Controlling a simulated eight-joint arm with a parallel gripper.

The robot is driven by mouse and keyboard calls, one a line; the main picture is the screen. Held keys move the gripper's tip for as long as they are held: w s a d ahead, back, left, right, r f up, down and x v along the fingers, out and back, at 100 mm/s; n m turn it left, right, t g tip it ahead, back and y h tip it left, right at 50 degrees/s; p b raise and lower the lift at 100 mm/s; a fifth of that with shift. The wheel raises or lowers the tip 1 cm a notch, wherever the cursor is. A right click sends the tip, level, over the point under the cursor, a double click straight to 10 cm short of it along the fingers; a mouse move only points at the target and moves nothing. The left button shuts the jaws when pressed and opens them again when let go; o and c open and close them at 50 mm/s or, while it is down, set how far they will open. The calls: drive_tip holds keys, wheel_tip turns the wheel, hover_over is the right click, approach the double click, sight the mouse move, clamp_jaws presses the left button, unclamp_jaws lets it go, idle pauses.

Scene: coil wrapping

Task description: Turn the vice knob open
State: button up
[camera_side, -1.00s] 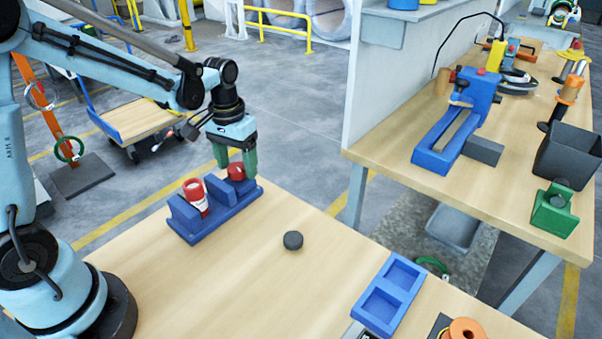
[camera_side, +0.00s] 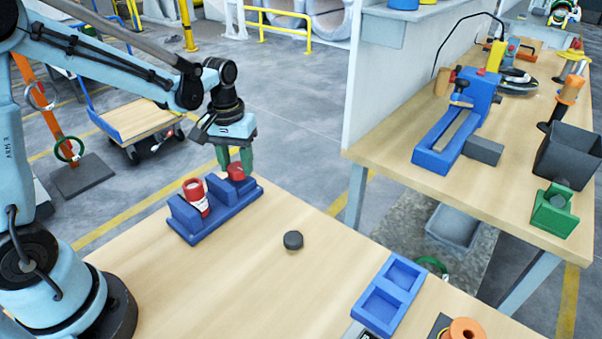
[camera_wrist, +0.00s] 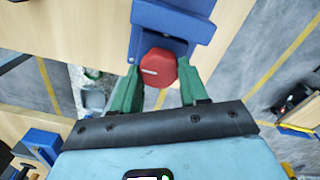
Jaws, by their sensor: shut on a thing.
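The blue vice (camera_side: 215,213) stands at the far left edge of the wooden table. Its red knob (camera_side: 236,172) is at the right end, and a red and white part (camera_side: 196,194) sits between its jaws. My gripper (camera_side: 235,165) points down over the knob, with its green fingers on either side. In the wrist view the red knob (camera_wrist: 159,68) shows a white mark and lies between the green fingertips of my gripper (camera_wrist: 158,85). The fingers are shut on the knob. The vice body (camera_wrist: 172,22) is beyond it.
A black puck (camera_side: 293,240) lies on the table right of the vice. A blue two-pocket tray (camera_side: 389,293) and an orange spool (camera_side: 466,330) are near the front edge. The table between vice and tray is mostly clear.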

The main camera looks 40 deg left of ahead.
idle(0.3)
drive_tip(key=o, duration=1.1)
drive_tip(key=shift+c, duration=0.2)
drive_tip(key=shift+r, duration=0.1)
wheel_tip(320, 180, up, 12)
drive_tip(key=shift+a, duration=0.15)
drive_tip(key=shift+s, duration=0.1)
drive_tip(key=m+t, duration=0.5)
drive_tip(key=t, duration=0.2)
approach(234, 169)
drive_tip(key=d, duration=0.1)
drive_tip(key=s+d+r, duration=0.1)
drive_tip(key=d, duration=0.1)
drive_tip(key=s+d, duration=0.1)
drive_tip(key=d, duration=0.1)
drive_tip(key=shift+r, duration=0.2)
